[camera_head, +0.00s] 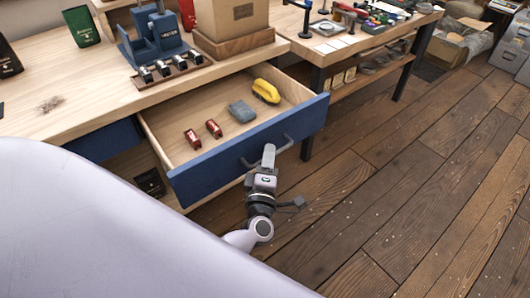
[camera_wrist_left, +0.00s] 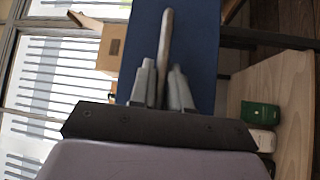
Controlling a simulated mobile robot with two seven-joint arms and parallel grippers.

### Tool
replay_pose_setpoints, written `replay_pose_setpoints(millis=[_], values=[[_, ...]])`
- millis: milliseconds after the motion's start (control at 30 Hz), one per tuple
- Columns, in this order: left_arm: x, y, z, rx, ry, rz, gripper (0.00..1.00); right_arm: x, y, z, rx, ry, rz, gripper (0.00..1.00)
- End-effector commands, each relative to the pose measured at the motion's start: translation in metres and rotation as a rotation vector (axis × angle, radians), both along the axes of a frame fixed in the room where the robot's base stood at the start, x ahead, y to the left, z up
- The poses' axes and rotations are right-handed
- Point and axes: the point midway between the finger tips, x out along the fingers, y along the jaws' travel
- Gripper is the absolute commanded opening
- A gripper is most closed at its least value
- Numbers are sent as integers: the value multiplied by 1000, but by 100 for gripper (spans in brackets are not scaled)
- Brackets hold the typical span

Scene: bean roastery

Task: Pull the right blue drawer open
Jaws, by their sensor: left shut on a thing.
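The right blue drawer (camera_head: 205,178) is pulled well out from under the wooden bench, so its inside shows. Its grey bar handle (camera_head: 287,142) runs along the front. My left gripper (camera_head: 268,152) is shut on the middle of this handle, in front of the drawer. In the left wrist view the fingers (camera_wrist_left: 162,75) close around the handle (camera_wrist_left: 167,30), with the blue drawer front (camera_wrist_left: 203,45) behind. My right gripper is not in view.
In the drawer lie two small red items (camera_head: 193,138), a grey-blue item (camera_head: 242,111) and a yellow item (camera_head: 266,91). A blue press (camera_head: 155,42) and a cardboard box (camera_head: 230,18) stand on the bench (camera_head: 75,95). Wooden floor (camera_head: 400,190) lies clear to the right.

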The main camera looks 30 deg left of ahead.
Motion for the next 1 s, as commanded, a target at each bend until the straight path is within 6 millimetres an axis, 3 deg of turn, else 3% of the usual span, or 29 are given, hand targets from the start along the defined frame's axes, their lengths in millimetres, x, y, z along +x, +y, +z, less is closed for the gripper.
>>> replay_pose_setpoints(millis=[667, 700, 767, 1000], values=[[-4, -8, -1, -1, 2, 0, 0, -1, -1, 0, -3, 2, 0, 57], [-4, -7, -1, -1, 2, 0, 20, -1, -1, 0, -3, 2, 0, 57], [-4, -8, -1, -1, 2, 0, 36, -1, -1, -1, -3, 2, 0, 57], [-3, -7, 0, 0, 1, 0, 36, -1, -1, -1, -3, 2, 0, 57]])
